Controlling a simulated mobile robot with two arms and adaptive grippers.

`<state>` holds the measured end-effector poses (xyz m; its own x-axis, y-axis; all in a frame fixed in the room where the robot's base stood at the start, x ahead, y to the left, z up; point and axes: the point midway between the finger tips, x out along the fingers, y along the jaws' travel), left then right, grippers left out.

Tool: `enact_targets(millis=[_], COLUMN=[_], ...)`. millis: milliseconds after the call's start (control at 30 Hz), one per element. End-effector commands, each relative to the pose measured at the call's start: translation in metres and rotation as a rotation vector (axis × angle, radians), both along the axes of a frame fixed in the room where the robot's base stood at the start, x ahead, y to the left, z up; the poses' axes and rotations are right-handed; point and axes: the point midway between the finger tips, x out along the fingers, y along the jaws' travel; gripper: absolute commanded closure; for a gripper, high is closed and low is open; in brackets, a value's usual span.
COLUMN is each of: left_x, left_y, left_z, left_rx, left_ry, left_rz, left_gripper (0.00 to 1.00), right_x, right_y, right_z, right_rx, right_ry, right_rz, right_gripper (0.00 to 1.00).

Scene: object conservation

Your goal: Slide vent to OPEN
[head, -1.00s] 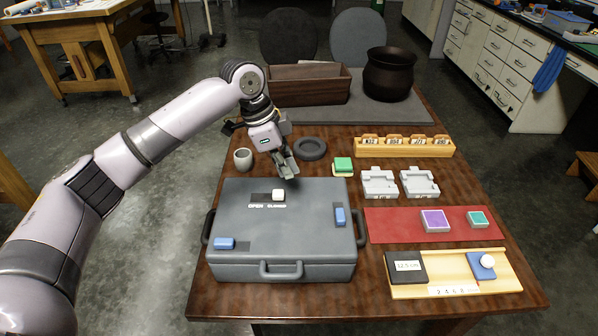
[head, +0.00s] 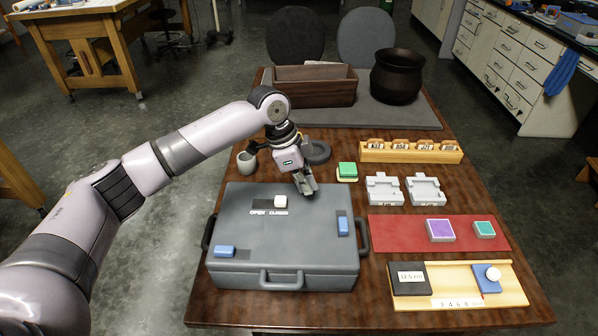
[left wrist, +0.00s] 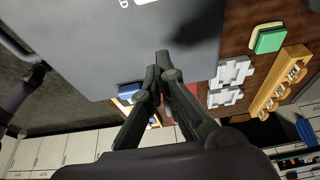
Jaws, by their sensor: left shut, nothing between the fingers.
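The vent slider is a white knob (head: 280,201) at the right end of a dark slot (head: 260,204) on top of the grey case (head: 290,245). It sits above the word CLOSED; OPEN is printed to the left. A white piece at the top edge of the left wrist view (left wrist: 143,2) appears to be the knob. My left gripper (head: 308,189) is shut and empty, to the right of the knob and slightly behind it, over the case's back edge area. Its closed fingertips show in the left wrist view (left wrist: 163,58), apart from the knob.
Two blue sliders (head: 225,252) (head: 343,226) are on the case. A grey cup (head: 246,160) and dark ring (head: 316,152) stand behind it. A green block (head: 347,170) and grey fixtures (head: 384,190) lie to the right. The case top around the knob is clear.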

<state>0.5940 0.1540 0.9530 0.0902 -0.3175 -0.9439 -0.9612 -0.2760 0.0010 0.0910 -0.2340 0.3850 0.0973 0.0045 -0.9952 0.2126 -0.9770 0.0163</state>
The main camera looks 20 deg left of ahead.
Motion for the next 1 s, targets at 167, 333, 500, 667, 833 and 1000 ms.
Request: enact_targets(millis=[167, 333, 500, 667, 833, 1000], left_x=[0.003, -0.003, -0.007, -0.008, -0.008, -0.011], left_y=[-0.013, 0.011, 0.023, 0.026, 0.026, 0.037], left_z=[-0.036, -0.036, -0.038, -0.039, -0.039, -0.036], left_rx=[0.001, 0.002, 0.001, 0.000, 0.000, 0.000], left_ry=[0.004, 0.000, -0.001, 0.000, 0.000, 0.003], left_rz=[0.001, 0.003, 0.000, 0.000, 0.000, 0.004], left_gripper=[1.00, 1.00, 1.00, 1.00, 1.00, 1.00], right_x=[0.003, 0.001, -0.002, -0.007, -0.007, -0.007], right_y=[0.000, -0.002, -0.004, -0.004, -0.004, -0.002], right_z=[0.007, 0.016, 0.019, 0.019, 0.019, 0.028], right_rx=[0.000, -0.003, -0.005, -0.005, -0.006, -0.003], right_ry=[-0.005, -0.002, 0.003, 0.010, 0.011, 0.011], right_rz=[0.000, 0.001, 0.001, 0.001, 0.001, 0.001], right_gripper=[0.60, 0.60, 0.60, 0.60, 0.60, 0.60])
